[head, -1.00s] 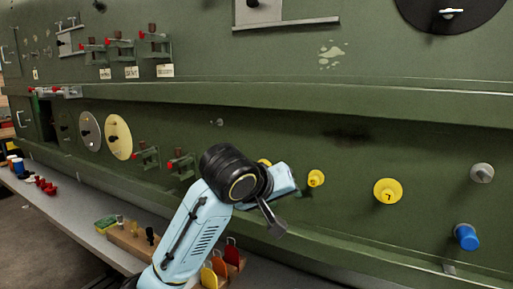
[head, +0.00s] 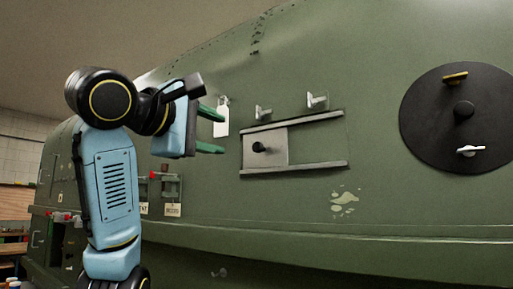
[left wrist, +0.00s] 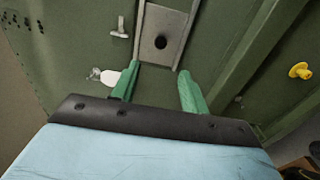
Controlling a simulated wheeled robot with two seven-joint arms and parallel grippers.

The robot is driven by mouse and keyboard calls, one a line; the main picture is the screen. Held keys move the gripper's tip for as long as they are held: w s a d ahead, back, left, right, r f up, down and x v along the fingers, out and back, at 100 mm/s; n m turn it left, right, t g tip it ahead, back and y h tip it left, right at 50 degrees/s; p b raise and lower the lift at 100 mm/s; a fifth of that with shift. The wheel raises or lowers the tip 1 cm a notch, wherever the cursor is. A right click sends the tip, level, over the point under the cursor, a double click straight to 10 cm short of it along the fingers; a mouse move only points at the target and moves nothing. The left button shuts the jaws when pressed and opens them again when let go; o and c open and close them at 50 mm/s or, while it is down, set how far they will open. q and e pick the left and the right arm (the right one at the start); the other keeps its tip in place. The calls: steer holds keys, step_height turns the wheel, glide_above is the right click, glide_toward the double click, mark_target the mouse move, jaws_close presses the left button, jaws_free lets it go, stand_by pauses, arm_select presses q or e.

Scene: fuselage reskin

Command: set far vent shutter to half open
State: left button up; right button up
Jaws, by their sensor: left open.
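A vent shutter (head: 278,138) is on the green fuselage wall in the head view. It is a pale grey plate with a black knob (head: 260,148), sitting at the left part of two slanted grey rails. The right part between the rails shows green. My left gripper (head: 213,130) is left of the plate, its green fingers apart and empty, pointing at the wall. In the left wrist view the plate (left wrist: 165,20) and its dark knob (left wrist: 160,43) lie ahead, beyond the gap between the fingertips (left wrist: 160,72). The gripper does not touch the knob. My right gripper is out of view.
A white tag (head: 221,120) hangs close to the left fingers. Two small brackets (head: 317,100) sit above the rails. A black disc (head: 455,115) with handles is at right. A yellow knob (left wrist: 300,71) shows in the wrist view. The wall bulges below.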

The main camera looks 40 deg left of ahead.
mark_target(256, 147)
arm_select(q)
steer(key=w+p, duration=0.1)
steer(key=w, duration=0.3)
steer(key=w+a, duration=0.1)
steer(key=w, duration=0.3)
steer(key=w+p, duration=0.1)
steer(key=w, duration=0.4)
steer(key=shift+a+p, duration=0.2)
steer(key=shift+p, duration=0.1)
steer(key=shift+s, duration=0.1)
jaws_close()
